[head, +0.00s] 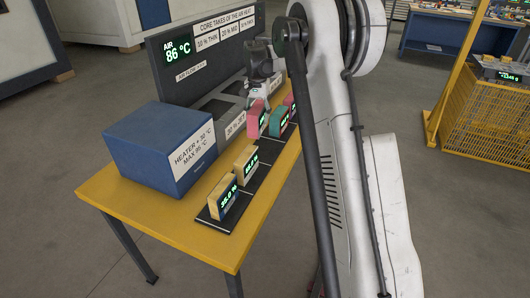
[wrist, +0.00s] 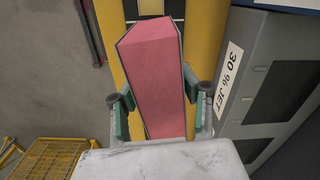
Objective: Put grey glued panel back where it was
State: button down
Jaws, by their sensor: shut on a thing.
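My gripper (wrist: 163,112) is shut on a pink block-like panel (wrist: 158,70) with thin dark grey side faces, its fingers on both sides. In the head view my gripper (head: 254,100) is at the tabletop's far side, partly hidden by my arm, with a pink panel (head: 255,119) just below it. A teal panel (head: 278,123) and another pink one (head: 290,104) stand close to its right. I cannot tell from the pictures which panel is the grey glued one. Whether the held panel touches the table is unclear.
A blue heater box (head: 160,148) stands on the yellow table (head: 165,222). Two tan blocks with green readouts, a front one (head: 222,196) and a rear one (head: 246,163), stand on a black strip (head: 238,208). A grey slotted unit (wrist: 240,90) marked 30 % JET is close beside my gripper.

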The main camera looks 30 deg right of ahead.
jog(key=shift+m, duration=0.7)
jog(key=d, duration=0.1)
jog(key=w+d+f, duration=0.2)
jog(key=shift+d+f, duration=0.15)
jog(key=shift+d, duration=0.25)
jog(key=shift+f, duration=4.95)
jog(key=shift+f, duration=0.1)
jog(key=shift+f+b, duration=0.15)
jog(key=shift+b, duration=0.15)
jog(key=c, duration=1.1)
grip_release()
